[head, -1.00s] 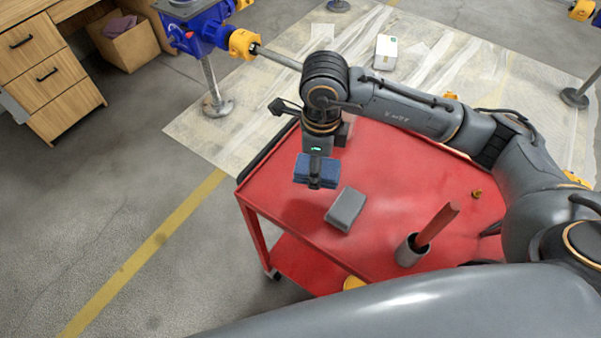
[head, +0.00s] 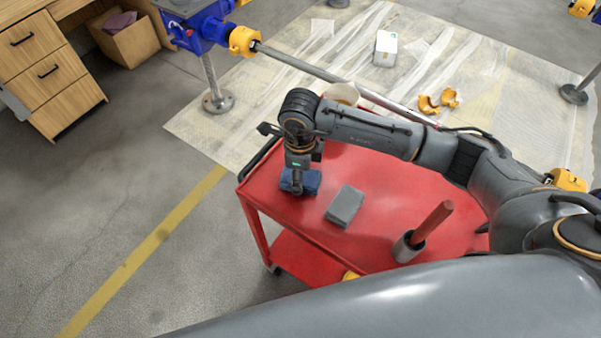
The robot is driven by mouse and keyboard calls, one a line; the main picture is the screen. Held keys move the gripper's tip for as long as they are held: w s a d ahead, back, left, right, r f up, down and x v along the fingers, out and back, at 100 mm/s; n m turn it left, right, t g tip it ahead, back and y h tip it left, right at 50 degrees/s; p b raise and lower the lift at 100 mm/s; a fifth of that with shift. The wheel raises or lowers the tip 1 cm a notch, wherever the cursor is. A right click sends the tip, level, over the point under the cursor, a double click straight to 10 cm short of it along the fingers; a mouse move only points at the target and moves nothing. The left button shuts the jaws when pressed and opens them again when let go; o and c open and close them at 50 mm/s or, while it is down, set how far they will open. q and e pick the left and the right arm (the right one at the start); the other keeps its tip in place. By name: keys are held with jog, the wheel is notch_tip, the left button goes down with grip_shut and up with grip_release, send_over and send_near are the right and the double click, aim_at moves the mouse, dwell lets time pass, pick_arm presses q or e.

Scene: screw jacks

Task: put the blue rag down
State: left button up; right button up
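The blue rag (head: 313,182) is a folded dark blue block at the left end of the red cart's top (head: 390,210). My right gripper (head: 298,188) points down over it, with its fingers shut around the middle of the rag. The rag is at or very close to the cart top; I cannot tell whether it fully rests on it. The fingers hide the rag's middle. My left gripper is not in view.
A grey block (head: 345,206) lies just right of the rag. A grey cup (head: 406,248) with a red-handled tool (head: 433,222) stands near the cart's front edge. A whitish round container (head: 342,93) shows behind my arm. A metal shaft (head: 330,75) runs behind the cart.

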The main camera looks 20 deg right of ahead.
jog(key=o, duration=1)
jog(key=shift+f, duration=0.2)
jog(key=o, duration=0.4)
jog(key=shift+o, duration=0.2)
jog(key=shift+r, duration=0.1)
jog(key=shift+r, duration=0.5)
notch_tip(320, 180, up, 11)
jog(key=b, duration=0.1)
jog(key=shift+r+b, duration=0.15)
jog(key=shift+b, duration=0.25)
